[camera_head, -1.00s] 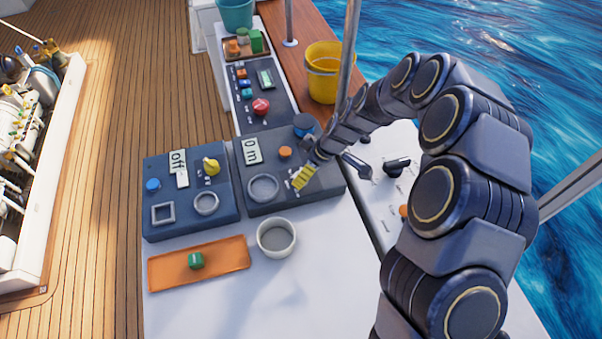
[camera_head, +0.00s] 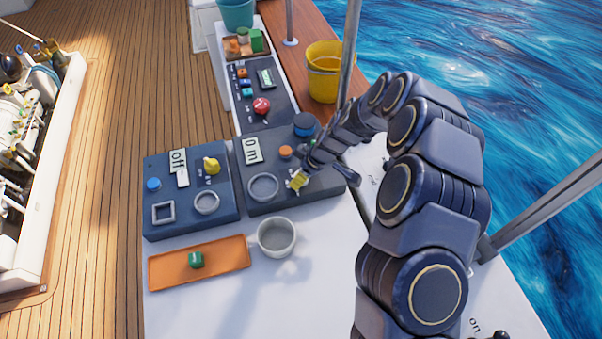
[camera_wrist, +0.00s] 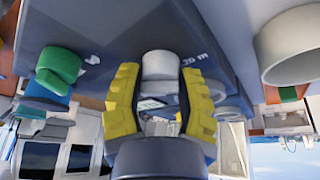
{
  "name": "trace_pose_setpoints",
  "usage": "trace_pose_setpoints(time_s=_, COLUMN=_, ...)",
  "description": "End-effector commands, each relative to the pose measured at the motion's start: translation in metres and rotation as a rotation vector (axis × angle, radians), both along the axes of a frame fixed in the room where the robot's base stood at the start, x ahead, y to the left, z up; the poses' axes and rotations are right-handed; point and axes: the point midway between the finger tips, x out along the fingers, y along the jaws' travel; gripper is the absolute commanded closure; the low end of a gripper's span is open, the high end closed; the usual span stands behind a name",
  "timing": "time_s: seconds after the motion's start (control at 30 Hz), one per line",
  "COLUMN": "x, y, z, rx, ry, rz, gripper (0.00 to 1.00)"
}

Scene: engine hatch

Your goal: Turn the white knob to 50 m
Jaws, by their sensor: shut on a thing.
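The white knob (camera_wrist: 160,68) shows in the wrist view, on the dark panel between the two yellow fingers of my gripper (camera_wrist: 160,97). My gripper is shut on it. In the head view my gripper (camera_head: 297,182) is at the right part of the dark panel (camera_head: 310,195), and the knob is hidden behind the fingers. A "20 m" mark (camera_wrist: 194,60) is printed to the right of the knob in the wrist view. The display (camera_head: 252,150) on this panel reads "0 m".
An orange button (camera_head: 285,152), a blue round knob (camera_head: 304,124) and a grey ring (camera_head: 264,187) are near my gripper. A second panel (camera_head: 180,225) with a yellow knob reads "off".

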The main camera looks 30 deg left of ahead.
Motion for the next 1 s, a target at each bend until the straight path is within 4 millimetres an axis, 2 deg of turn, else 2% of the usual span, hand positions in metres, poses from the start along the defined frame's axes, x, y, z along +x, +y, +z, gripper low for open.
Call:
trace_pose_setpoints(time_s=0.37, x=-0.0006, y=-0.0010, z=-0.0010, rx=-0.002, ry=0.001, rz=-0.117, gripper=0.97)
trace_pose_setpoints(time_s=1.0, x=-0.0001, y=-0.0016, z=-0.0010, rx=-0.004, ry=-0.003, rz=-0.694, gripper=0.97)
